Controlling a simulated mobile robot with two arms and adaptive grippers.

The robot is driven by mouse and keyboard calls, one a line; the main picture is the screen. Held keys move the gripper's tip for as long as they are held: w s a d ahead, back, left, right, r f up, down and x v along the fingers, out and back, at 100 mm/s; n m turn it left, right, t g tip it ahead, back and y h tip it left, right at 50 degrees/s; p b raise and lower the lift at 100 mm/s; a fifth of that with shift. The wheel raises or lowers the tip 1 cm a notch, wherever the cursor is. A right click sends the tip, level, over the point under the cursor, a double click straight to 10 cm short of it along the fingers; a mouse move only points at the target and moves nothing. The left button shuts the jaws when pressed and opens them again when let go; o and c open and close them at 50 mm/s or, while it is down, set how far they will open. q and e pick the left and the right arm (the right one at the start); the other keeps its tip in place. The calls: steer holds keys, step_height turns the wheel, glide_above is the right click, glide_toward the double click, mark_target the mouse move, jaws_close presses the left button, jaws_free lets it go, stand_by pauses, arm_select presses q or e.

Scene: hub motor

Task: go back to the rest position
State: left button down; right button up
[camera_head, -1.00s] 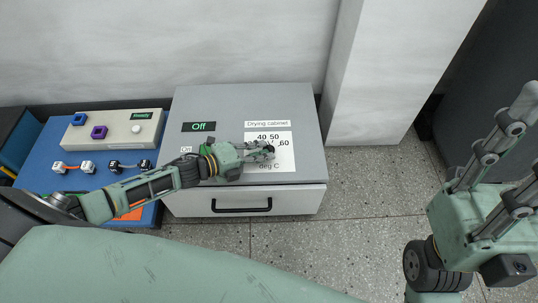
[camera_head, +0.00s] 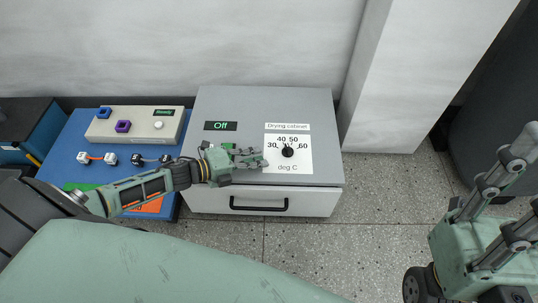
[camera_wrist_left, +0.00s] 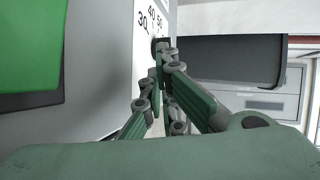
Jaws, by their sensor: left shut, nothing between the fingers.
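My left gripper (camera_head: 262,156) is shut and empty, over the top of the grey drying cabinet (camera_head: 215,105). Its fingertips are just left of the black dial knob (camera_head: 288,151) and look apart from it in the head view. In the left wrist view the closed fingers (camera_wrist_left: 160,55) point at the white dial label (camera_wrist_left: 146,14); the knob is mostly hidden behind them. The cabinet's display (camera_head: 221,126) reads Off. My right gripper (camera_head: 527,175) is at the right edge, fingers spread and empty, its tips partly out of frame.
A blue table (camera_head: 78,140) left of the cabinet holds a control box (camera_head: 143,113) with a Ready display, purple and blue square parts, and small connector pieces (camera_head: 97,157). The cabinet's drawer handle (camera_head: 258,204) faces front. A white pillar (camera_head: 405,90) stands right; the floor (camera_head: 390,190) there is clear.

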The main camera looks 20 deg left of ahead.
arm_select(q)
steer(key=shift+p+v, duration=0.7)
steer(key=shift+v, duration=2)
